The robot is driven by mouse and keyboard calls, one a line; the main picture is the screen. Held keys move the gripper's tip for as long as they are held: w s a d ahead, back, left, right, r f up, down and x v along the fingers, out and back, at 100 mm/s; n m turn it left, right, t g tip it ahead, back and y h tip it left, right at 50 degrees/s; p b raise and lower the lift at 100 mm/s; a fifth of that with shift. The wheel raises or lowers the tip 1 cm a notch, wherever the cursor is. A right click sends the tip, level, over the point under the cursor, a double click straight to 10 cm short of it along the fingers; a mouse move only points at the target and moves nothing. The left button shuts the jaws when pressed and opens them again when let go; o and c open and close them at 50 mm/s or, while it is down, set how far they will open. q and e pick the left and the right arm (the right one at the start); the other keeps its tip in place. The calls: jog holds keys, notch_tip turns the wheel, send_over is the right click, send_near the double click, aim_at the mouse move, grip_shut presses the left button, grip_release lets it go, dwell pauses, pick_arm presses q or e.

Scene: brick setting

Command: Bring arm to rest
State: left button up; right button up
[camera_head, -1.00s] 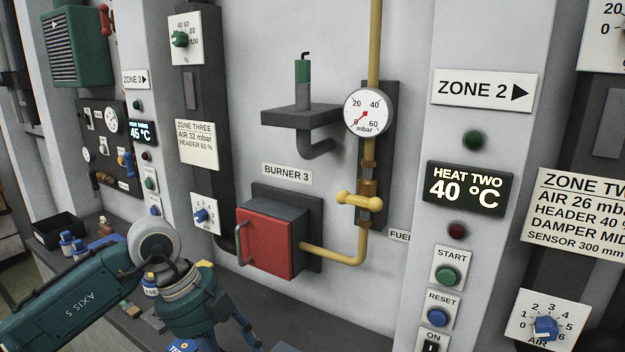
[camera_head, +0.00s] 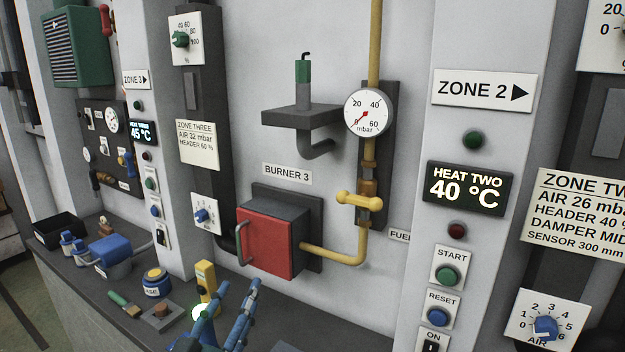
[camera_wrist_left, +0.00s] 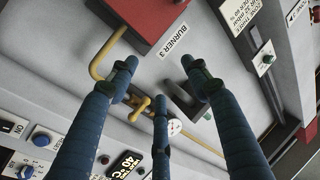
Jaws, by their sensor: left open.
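My left gripper (camera_head: 230,297) shows at the bottom of the head view, with blue-green fingers pointing up over the dark bench. It is open, with nothing between its fingers. In the left wrist view its three fingers (camera_wrist_left: 160,68) are spread apart and empty, with the wall of controls behind them. The red-fronted burner box (camera_head: 267,243) is above the gripper in the head view. It also shows at the top of the left wrist view (camera_wrist_left: 150,15). My right gripper is in neither view.
A yellow gas pipe (camera_head: 330,254) with a yellow valve handle (camera_head: 358,199) runs beside the burner. A bracket shelf (camera_head: 300,117) juts from the wall. On the bench are a yellow upright object (camera_head: 205,279), a blue-topped round container (camera_head: 156,279) and a black tray (camera_head: 60,230).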

pick_arm(q)
jog(key=s+a+f+n+g+y, duration=0.1)
jog(key=s+a+f+g, duration=0.2)
jog(key=f, duration=0.4)
jog(key=s+a+f+n+g+y, duration=0.1)
jog(key=s+a+f+g+y, duration=0.15)
jog(key=s+f, duration=0.35)
jog(key=s+a+f+n+g+y, duration=0.1)
jog(key=s+a+f+g, duration=0.15)
jog(key=f, duration=0.65)
jog(key=s+f+g+h, duration=0.1)
jog(key=s+f+g, duration=0.35)
jog(key=s, duration=0.45)
jog(key=s+f+g, duration=0.3)
jog(key=s+f, duration=0.2)
jog(key=s, duration=0.5)
notch_tip(320, 180, down, 28)
jog(key=s+g+b, duration=0.2)
jog(key=s+a+f+b, duration=0.1)
jog(key=s+a+f, duration=0.1)
jog(key=s+f, duration=1.4)
notch_tip(320, 180, down, 2)
jog(key=shift+s+a+m+g+b, duration=0.15)
jog(key=shift+s+m+g+b, duration=0.05)
jog(key=shift+m+g+b, duration=0.2)
